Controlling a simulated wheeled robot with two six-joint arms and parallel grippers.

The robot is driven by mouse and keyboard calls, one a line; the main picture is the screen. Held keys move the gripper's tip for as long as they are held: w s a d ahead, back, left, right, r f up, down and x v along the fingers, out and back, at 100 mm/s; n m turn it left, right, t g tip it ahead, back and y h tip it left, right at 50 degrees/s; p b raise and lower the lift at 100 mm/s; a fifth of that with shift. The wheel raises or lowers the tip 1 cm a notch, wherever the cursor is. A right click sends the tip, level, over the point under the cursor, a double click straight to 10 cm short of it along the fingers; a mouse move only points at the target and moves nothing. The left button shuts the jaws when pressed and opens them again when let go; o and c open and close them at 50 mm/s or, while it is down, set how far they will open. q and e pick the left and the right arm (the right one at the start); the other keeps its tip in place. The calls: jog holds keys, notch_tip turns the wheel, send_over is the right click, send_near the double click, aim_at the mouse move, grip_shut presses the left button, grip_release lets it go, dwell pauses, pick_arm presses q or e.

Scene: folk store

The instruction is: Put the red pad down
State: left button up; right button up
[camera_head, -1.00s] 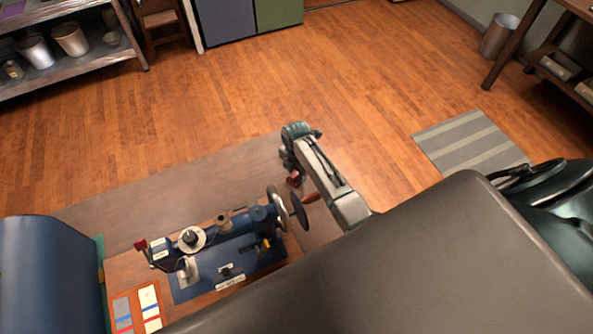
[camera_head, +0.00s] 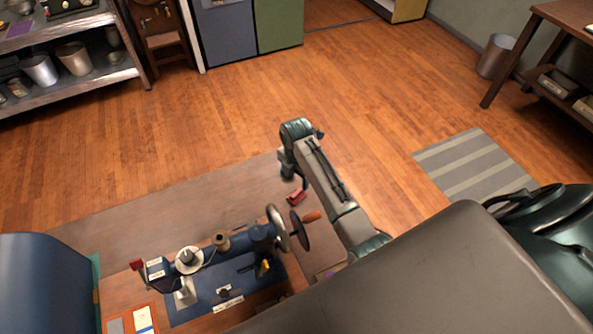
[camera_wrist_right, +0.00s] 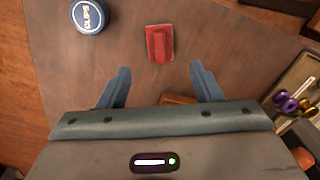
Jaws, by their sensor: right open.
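The red pad (camera_head: 296,197) lies on the brown wooden tabletop (camera_head: 150,205), near its right end. In the right wrist view the red pad (camera_wrist_right: 159,44) lies flat, with a raised darker red strip along its middle. My right gripper (camera_wrist_right: 160,75) is open, its two blue fingers spread and empty. The pad sits just beyond the fingertips, apart from them. In the head view my right gripper (camera_head: 290,172) is over the table beside the pad, partly hidden by its own arm. My left gripper is not in view.
A blue machine (camera_head: 225,270) with a handwheel stands on the table, left of my right arm. A round blue tin marked CLIPS (camera_wrist_right: 88,16) is left of the pad. A tray (camera_wrist_right: 295,95) with purple-handled items lies at right. Bare tabletop surrounds the pad.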

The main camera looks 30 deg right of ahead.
jog(key=shift+r, duration=2)
